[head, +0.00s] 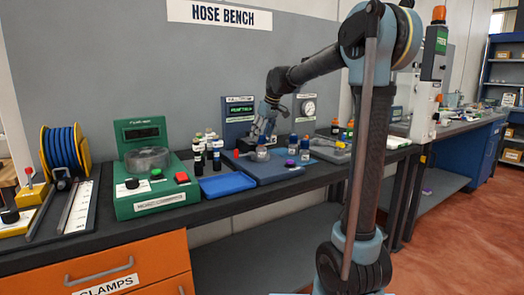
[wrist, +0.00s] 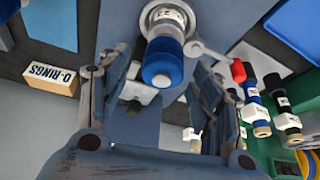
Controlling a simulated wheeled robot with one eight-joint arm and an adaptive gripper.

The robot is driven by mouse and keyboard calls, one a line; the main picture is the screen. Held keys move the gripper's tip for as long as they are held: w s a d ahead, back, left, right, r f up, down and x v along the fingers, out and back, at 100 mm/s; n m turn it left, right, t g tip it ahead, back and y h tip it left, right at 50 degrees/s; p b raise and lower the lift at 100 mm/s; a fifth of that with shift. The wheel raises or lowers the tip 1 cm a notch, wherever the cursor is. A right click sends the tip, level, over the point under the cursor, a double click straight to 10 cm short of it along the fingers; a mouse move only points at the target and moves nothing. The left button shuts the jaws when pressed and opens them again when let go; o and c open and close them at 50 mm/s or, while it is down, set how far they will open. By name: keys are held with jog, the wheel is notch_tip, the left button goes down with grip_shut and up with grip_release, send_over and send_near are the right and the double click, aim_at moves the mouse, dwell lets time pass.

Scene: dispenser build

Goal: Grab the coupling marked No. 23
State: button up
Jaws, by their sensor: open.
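In the wrist view a coupling with a blue end, a grey collar and a white label (wrist: 162,58) stands in a grey fixture; the label's number is too small to read surely. My gripper (wrist: 145,78) is open, its two fingers spread on either side of the view with the blue end between and beyond them. I see no contact. In the head view my gripper (head: 262,136) points down over the blue-grey station, just above a small coupling (head: 262,154). Other couplings (head: 206,154) stand to the left, and blue-ended ones (head: 298,146) to the right; their numbers are unreadable.
A blue tray (head: 227,186) and a green machine (head: 152,197) lie left of the station. A display unit (head: 238,113) stands behind my gripper. The wrist view shows several couplings (wrist: 283,115) at right and an O-rings box (wrist: 51,79) at left.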

jog(key=shift+w+a+f, duration=0.15)
jog(key=shift+a+f, duration=0.05)
jog(key=shift+f, duration=0.45)
jog(key=shift+c, duration=0.5)
grip_shut()
